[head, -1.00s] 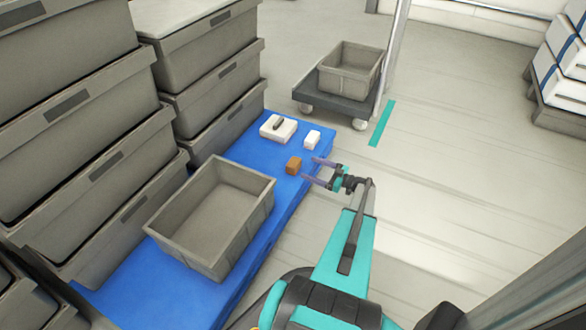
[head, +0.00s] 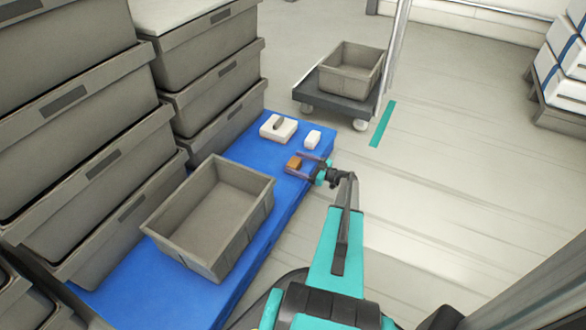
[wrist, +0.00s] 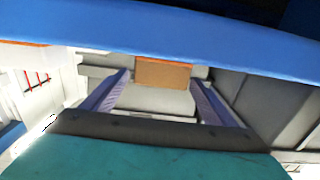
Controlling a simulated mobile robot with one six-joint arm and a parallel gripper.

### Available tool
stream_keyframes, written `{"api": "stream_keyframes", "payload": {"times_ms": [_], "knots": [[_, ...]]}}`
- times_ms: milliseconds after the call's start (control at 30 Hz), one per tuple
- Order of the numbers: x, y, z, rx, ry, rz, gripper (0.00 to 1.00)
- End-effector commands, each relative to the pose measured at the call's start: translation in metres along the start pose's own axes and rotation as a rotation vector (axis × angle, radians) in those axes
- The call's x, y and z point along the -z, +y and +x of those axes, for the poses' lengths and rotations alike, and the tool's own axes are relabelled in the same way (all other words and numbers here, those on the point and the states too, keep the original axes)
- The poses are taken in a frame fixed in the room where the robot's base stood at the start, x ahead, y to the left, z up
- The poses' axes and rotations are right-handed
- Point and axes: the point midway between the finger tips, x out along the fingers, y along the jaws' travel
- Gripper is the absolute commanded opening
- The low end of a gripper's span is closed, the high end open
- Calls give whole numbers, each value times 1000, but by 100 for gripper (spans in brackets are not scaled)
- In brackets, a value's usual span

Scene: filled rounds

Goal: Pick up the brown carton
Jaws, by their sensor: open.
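The brown carton (head: 294,163) is a small box on the blue table (head: 262,148), near its right edge. My gripper (head: 303,165) is open and low over that edge, with its fingers reaching left toward the carton. In the wrist view the carton (wrist: 163,74) shows between the tips of the two purple fingers, with a gap on each side. The blue table (wrist: 160,30) runs across the top of that view. I cannot tell how deep the carton sits between the fingers.
A large empty grey crate (head: 212,215) stands on the table in front of the carton. Stacked grey crates (head: 210,90) rise at the left.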

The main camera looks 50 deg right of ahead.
Motion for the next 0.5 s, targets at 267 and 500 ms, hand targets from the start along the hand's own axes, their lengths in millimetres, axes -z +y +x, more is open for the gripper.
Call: {"api": "stream_keyframes", "payload": {"times_ms": [267, 500], "knots": [[-3, 0, 11, 1, 0, -1, 80], [-6, -1, 38, 1, 0, -1, 80]]}}
